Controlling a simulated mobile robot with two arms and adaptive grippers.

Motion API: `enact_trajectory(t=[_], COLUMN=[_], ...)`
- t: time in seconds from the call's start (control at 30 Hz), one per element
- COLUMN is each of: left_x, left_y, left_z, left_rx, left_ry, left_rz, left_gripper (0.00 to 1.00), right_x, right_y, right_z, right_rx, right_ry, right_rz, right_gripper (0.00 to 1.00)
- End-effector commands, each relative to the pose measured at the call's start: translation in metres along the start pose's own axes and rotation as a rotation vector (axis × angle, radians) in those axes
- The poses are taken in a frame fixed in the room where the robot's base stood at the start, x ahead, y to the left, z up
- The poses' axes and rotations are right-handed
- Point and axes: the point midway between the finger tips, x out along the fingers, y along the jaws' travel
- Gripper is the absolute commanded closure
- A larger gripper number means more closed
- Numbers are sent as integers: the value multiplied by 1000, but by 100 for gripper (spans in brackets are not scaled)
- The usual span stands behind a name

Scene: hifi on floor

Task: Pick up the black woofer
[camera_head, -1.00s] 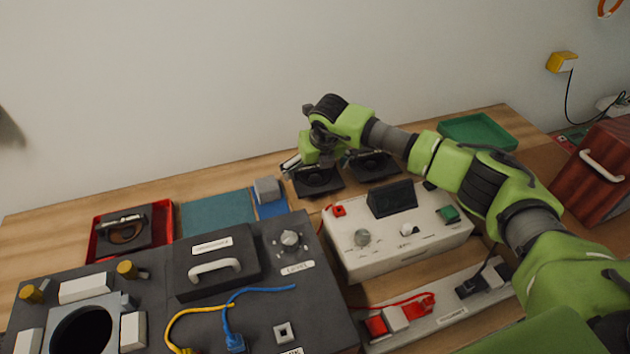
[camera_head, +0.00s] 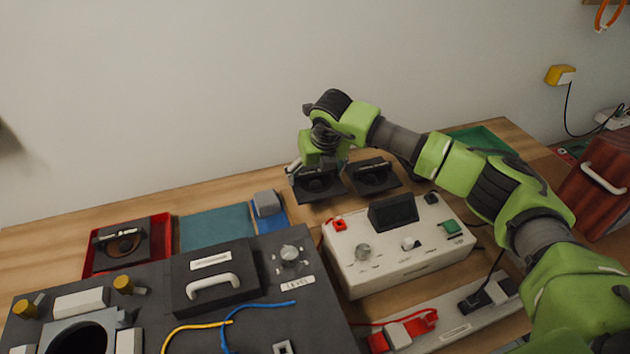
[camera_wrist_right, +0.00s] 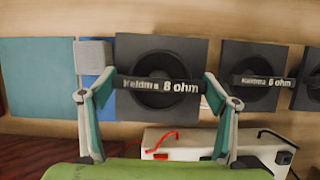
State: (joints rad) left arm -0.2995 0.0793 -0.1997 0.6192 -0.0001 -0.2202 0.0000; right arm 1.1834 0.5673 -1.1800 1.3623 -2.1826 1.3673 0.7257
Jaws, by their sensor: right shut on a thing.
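The black woofer (camera_head: 318,189) is a square dark plate with a round cone and a bar across it. In the right wrist view, the bar of this woofer (camera_wrist_right: 160,87) reads "8 ohm". My right gripper (camera_head: 315,171) is over the woofer from above, shut on the bar, with one finger at each end in the wrist view (camera_wrist_right: 160,80). I cannot tell whether the woofer is clear of the table. A second black woofer (camera_head: 372,178) lies just to its right. My left gripper is not in view.
A teal mat (camera_head: 215,226) and a grey block (camera_head: 266,203) lie between. A white control box (camera_head: 385,265) stands in front, with a dark panel (camera_head: 260,265) left of it.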

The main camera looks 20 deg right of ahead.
Motion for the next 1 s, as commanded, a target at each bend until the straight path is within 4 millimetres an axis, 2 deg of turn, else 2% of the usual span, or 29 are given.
enact_trajectory(t=[0.27, 0.4, 0.63, 0.8, 1.0], left_x=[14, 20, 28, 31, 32], left_y=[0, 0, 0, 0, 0], left_z=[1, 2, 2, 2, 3], left_rx=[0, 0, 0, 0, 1], left_ry=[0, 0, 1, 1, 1], left_rz=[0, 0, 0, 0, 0], left_gripper=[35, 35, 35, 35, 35], right_x=[-66, -84, -112, -126, -133], right_y=[0, 2, 3, 4, 4], right_z=[-19, -40, -67, -79, -85], right_rx=[-2, -2, 0, 0, 2], right_ry=[-12, -8, -7, -7, -6], right_rz=[0, 0, -1, 0, -1], right_gripper=[74, 74, 74, 74, 74])
